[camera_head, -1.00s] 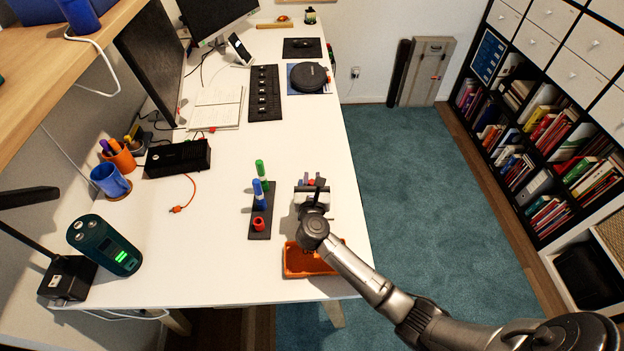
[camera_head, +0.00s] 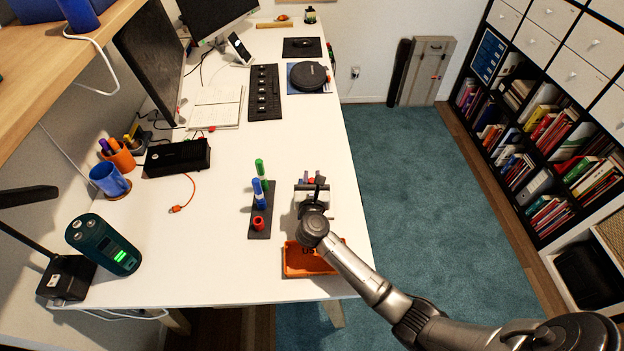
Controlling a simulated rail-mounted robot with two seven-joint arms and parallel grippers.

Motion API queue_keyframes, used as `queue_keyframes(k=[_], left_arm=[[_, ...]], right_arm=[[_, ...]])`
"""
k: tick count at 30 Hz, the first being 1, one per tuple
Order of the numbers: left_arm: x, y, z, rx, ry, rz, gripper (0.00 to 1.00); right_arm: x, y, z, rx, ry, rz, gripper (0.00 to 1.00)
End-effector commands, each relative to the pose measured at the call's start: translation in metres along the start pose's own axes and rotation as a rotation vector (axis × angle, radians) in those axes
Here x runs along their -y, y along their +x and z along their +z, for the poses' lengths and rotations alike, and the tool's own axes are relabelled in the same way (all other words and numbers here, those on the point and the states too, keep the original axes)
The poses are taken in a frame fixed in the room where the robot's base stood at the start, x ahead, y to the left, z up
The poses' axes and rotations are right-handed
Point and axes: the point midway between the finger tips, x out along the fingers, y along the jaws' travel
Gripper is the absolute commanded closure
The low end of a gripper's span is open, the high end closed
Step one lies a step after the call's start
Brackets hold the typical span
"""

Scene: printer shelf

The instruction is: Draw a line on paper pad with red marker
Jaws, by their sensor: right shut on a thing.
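The marker stand (camera_head: 261,200) is a dark strip on the desk. It holds a green marker (camera_head: 261,169), a blue marker (camera_head: 259,191) and a short red cap (camera_head: 258,223) with no marker body showing above it. My right gripper (camera_head: 314,181) is just right of the stand, pointing away from me. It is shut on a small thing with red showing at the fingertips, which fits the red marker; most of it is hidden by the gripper. The white paper pad (camera_head: 216,107) lies flat farther back, left of the black keypad. My left gripper is not in view.
An orange tray (camera_head: 300,262) sits under my right wrist at the desk's front. A black box (camera_head: 177,158), cups (camera_head: 108,180) and a dark green device (camera_head: 103,243) stand at the left. The white desk between the stand and the pad is clear.

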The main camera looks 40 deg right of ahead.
Motion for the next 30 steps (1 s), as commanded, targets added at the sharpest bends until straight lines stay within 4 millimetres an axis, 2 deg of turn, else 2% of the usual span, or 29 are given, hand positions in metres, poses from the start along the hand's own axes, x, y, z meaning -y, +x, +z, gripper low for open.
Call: queue_keyframes(k=[30], left_arm=[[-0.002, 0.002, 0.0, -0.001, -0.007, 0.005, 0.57]], right_arm=[[0.0, 0.015, -0.002, -0.002, -0.002, -0.001, 1.0]])
